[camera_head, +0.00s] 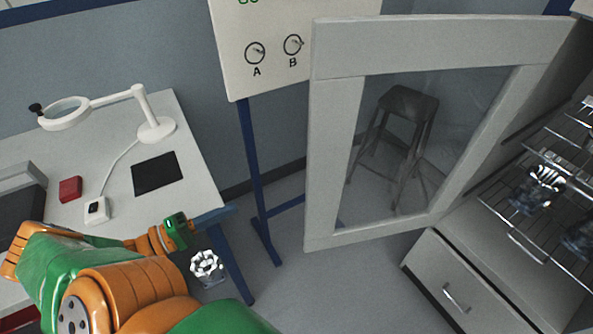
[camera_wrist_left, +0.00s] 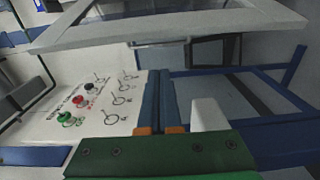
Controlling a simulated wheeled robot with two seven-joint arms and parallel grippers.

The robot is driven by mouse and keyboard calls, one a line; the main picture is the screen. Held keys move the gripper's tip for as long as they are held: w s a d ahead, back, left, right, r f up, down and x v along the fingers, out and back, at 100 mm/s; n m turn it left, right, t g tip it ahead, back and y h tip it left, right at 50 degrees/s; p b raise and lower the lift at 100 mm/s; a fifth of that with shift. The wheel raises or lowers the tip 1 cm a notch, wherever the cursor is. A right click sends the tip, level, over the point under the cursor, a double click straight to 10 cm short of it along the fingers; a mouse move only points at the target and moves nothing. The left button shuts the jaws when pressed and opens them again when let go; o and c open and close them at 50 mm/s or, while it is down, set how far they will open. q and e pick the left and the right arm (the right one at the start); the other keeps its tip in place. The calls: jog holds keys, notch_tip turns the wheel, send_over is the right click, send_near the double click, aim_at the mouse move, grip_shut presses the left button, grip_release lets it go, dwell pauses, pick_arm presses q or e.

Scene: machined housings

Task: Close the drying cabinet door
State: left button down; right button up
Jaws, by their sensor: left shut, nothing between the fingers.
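The drying cabinet door (camera_head: 335,165) stands open in the middle of the head view. It has a pale frame around a clear window, and a stool shows through it. The cabinet's open inside with wire racks (camera_head: 550,190) is at the right. My left gripper (camera_head: 228,211) is left of the door and apart from it, with its blue fingers pointing right. In the left wrist view the fingers (camera_wrist_left: 161,100) are together and empty, and the pale door frame (camera_wrist_left: 170,30) crosses the top of the picture. My right gripper is not in view.
A white table (camera_head: 110,180) with a magnifier lamp (camera_head: 155,125), a black mat (camera_head: 157,174) and a red box (camera_head: 70,189) stands at the left. A board (camera_head: 270,70) on blue posts is behind the door. A drawer (camera_head: 460,285) is below the racks.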

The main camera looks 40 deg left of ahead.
pick_arm(q)
jog(key=b+x, duration=0.2)
jog(key=x, duration=1.8)
jog(key=shift+r, duration=0.25)
jog(key=shift+a, duration=0.1)
